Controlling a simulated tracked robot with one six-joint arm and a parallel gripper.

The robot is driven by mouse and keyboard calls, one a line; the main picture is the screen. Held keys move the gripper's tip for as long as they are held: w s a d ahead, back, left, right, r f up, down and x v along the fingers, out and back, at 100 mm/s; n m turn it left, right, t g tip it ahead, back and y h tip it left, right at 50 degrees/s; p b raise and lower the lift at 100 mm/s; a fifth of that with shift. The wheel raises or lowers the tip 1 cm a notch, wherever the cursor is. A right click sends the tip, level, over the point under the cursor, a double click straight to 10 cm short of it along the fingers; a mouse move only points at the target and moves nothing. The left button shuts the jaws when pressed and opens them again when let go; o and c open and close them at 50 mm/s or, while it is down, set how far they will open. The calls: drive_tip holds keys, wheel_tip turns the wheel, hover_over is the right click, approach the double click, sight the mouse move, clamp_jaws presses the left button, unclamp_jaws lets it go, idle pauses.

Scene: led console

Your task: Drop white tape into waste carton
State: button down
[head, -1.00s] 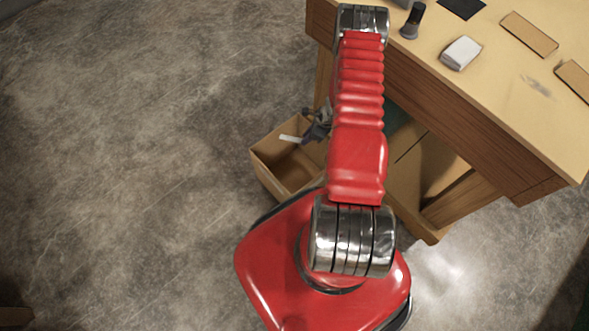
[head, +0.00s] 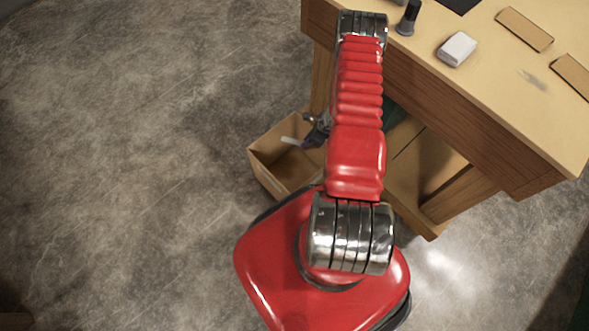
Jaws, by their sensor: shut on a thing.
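The white tape (head: 291,141) shows as a small white strip at the end of my gripper (head: 306,138). My gripper is shut on it and holds it over the open carton, in the picture's middle left. Much of the gripper is hidden behind my red arm. The waste carton (head: 268,179) is an open brown box on the floor, beside the bench and next to my base. Its right part is hidden by my arm. The part of its inside that shows looks empty.
A wooden workbench (head: 420,95) stands at the upper right. On it are a white block (head: 457,49), a dark cylinder (head: 408,18), a dark flat square and two tan flat pieces (head: 525,29). The grey floor (head: 120,170) to the left is clear.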

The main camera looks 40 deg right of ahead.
drive_tip(key=shift+f, duration=2.35)
drive_tip(key=c, duration=1.5)
unclamp_jaws()
drive_tip(key=shift+c, duration=0.2)
drive_tip(key=shift+r, duration=0.15)
drive_tip(key=v, duration=1.3)
drive_tip(key=shift+r, duration=0.2)
drive_tip(key=shift+s, duration=0.25)
